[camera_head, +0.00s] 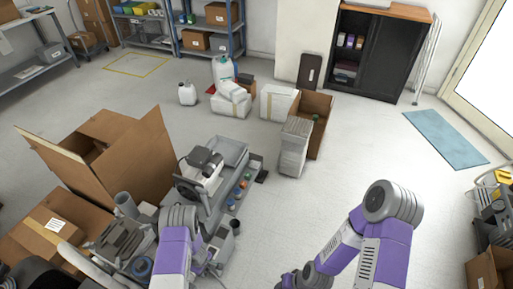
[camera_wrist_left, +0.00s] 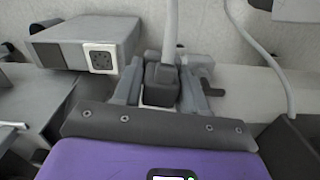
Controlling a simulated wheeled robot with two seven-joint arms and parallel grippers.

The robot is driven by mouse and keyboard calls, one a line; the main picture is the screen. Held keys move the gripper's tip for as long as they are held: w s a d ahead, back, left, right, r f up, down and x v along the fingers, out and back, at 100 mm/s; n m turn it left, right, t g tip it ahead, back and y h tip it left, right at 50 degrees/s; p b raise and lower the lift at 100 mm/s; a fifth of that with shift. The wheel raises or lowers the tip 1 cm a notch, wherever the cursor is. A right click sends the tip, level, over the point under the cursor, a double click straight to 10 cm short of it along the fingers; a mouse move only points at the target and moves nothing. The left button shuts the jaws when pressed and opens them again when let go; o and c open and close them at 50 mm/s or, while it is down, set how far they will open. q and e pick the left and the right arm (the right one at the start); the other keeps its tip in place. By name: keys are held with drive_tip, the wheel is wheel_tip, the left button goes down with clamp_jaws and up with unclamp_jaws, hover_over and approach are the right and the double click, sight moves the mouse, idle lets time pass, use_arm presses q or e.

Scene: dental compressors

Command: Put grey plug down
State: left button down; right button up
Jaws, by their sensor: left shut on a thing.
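A dark grey plug (camera_wrist_left: 161,86) sits between the two fingers of my left gripper (camera_wrist_left: 162,92) in the left wrist view. The gripper is shut on it, and a light grey cable runs up from the plug. A grey box with a pale socket plate (camera_wrist_left: 101,59) stands to the left of the plug, apart from it. In the head view my left arm reaches down at the lower middle, and the plug cannot be made out there. My right arm shows at the lower right, but its gripper is not visible.
A grey cart (camera_head: 231,152) with a machine (camera_head: 200,170) and small coloured items stands by my left arm. Large open cardboard boxes (camera_head: 118,165) are on the left. A second pale cable (camera_wrist_left: 262,50) hangs at right in the wrist view. The floor ahead is mostly clear.

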use_arm(q)
drive_tip(key=w+d+r+m+p, duration=0.1)
drive_tip(key=w+d+r+m, duration=0.2)
drive_tip(key=r, duration=0.9)
drive_tip(key=w+r+m+p, duration=0.1)
drive_tip(key=w+r+m, duration=0.3)
drive_tip(key=r, duration=0.8)
drive_tip(key=s+d+r+m+p, duration=0.1)
drive_tip(key=s+r+m, duration=0.1)
drive_tip(key=r, duration=0.6)
drive_tip(key=s+d+r+m+p, duration=0.1)
drive_tip(key=s+r+m, duration=0.2)
drive_tip(key=r, duration=0.6)
drive_tip(key=shift+s+r, duration=0.15)
drive_tip(key=shift+s, duration=0.8)
